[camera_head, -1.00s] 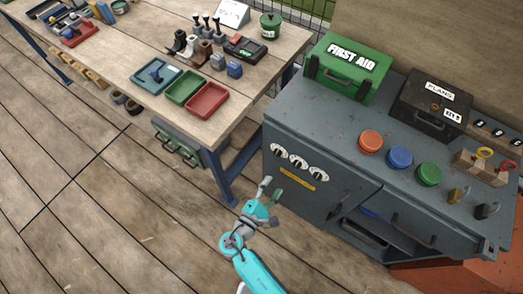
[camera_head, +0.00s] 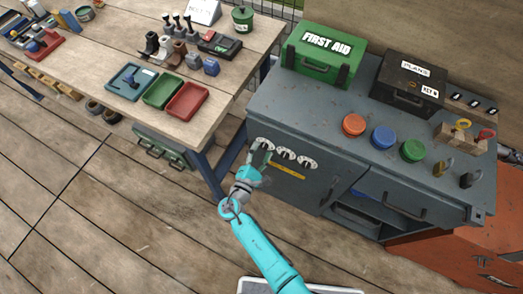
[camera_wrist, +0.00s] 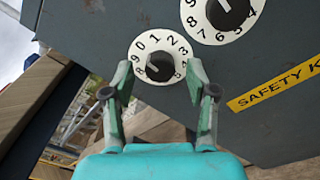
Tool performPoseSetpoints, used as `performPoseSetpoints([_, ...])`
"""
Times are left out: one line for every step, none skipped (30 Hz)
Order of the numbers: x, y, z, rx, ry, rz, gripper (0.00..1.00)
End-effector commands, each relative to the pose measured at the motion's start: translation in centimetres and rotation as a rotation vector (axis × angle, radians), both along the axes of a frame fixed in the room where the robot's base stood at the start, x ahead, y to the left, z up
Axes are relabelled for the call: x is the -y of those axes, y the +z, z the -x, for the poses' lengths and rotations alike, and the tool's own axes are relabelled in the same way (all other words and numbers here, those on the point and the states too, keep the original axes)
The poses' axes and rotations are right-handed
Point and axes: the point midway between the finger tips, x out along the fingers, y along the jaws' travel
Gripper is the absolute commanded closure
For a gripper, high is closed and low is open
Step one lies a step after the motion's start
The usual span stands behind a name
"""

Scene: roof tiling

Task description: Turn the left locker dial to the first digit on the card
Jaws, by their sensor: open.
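Three white dials with black knobs are on the front of the grey locker (camera_head: 330,120). The left dial (camera_head: 265,144) is partly behind my gripper (camera_head: 259,158). In the wrist view the left dial (camera_wrist: 143,43) shows digits around its black knob (camera_wrist: 160,67), and the lower digits are hidden. My open gripper (camera_wrist: 158,72) has one finger at each side of this dial in that view; I cannot tell whether they touch it. The middle dial (camera_head: 286,153) is just right of it. A white card (camera_head: 204,10) stands on the table; its writing is too small to read.
The green first aid box (camera_head: 325,55), black plans box (camera_head: 408,85) and coloured round knobs are on the locker top. The wooden table (camera_head: 110,55) stands close at left. The floor in front is clear.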

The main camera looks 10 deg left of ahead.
Motion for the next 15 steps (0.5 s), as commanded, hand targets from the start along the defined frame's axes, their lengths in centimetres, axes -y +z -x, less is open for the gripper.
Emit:
performPoseSetpoints([0.11, 0.01, -0.27, 0.000, 0.000, 0.000, 0.42])
performPoseSetpoints([0.13, 0.01, -0.36, 0.000, 0.000, 0.000, 0.42])
performPoseSetpoints([0.15, 0.01, -0.45, 0.000, 0.000, 0.000, 0.42])
performPoseSetpoints([0.15, 0.01, -0.48, 0.000, 0.000, 0.000, 0.42])
performPoseSetpoints([0.16, 0.01, -0.49, 0.001, 0.001, 0.000, 0.42])
performPoseSetpoints([0.16, 0.01, -0.50, 0.001, 0.001, 0.000, 0.42])
performPoseSetpoints([0.16, 0.00, -0.51, 0.001, 0.001, 0.000, 0.42])
performPoseSetpoints([0.15, 0.00, -0.50, 0.000, 0.001, 0.000, 0.42])
performPoseSetpoints([0.15, 0.00, -0.49, 0.000, 0.001, 0.000, 0.42])
performPoseSetpoints([0.15, 0.00, -0.49, 0.000, 0.001, 0.000, 0.42])
performPoseSetpoints([0.15, 0.00, -0.49, 0.000, 0.001, 0.000, 0.42])
performPoseSetpoints([0.16, -0.01, -0.49, 0.000, 0.001, 0.000, 0.52])
performPoseSetpoints([0.15, 0.00, -0.48, 0.000, 0.001, 0.000, 0.60])
performPoseSetpoints([0.15, -0.01, -0.48, -0.001, 0.001, 0.000, 0.67])
performPoseSetpoints([0.16, 0.00, -0.47, -0.001, 0.001, 0.000, 0.77])
